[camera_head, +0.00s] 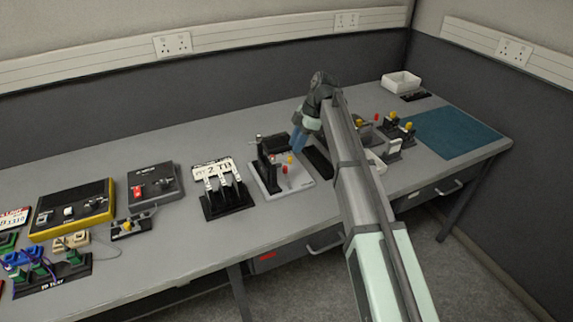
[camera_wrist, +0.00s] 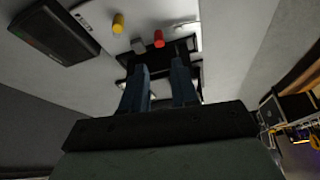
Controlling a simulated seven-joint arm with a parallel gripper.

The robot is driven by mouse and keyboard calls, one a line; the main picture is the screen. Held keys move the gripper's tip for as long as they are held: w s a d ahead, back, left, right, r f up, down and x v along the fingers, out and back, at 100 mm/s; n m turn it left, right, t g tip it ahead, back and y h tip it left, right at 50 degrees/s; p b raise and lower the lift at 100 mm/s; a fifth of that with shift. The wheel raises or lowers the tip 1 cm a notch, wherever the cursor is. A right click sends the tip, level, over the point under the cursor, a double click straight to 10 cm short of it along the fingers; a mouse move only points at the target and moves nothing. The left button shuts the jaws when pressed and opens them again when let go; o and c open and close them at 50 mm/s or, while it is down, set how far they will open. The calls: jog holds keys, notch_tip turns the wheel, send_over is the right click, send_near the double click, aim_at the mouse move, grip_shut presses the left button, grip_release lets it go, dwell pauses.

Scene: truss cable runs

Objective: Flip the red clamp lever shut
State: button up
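The red clamp lever's knob (camera_head: 285,170) shows on a light grey plate (camera_head: 306,184) on the bench, close to a yellow knob (camera_head: 290,160). In the wrist view a red knob (camera_wrist: 158,38) stands beyond my fingertips, with a yellow knob (camera_wrist: 117,23) to its left. My gripper (camera_head: 296,141) is just behind the plate in the head view. In the wrist view its two blue fingers (camera_wrist: 159,72) are apart, with a dark bracket (camera_wrist: 152,60) beyond them and nothing clearly held. The lever's arm and pivot are too small to make out.
A black upright bracket (camera_head: 266,165) stands on the plate's left side. A dark block (camera_head: 318,162) lies right of the plate, under my arm. A rack with white levers (camera_head: 226,192) stands to the left. Other yellow-knobbed fixtures (camera_head: 398,131) stand to the right.

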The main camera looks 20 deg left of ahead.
aim_at(285, 167)
jog(key=x, duration=0.9)
jog(key=shift+f, duration=0.25)
jog(key=shift+c, duration=0.4)
grip_shut()
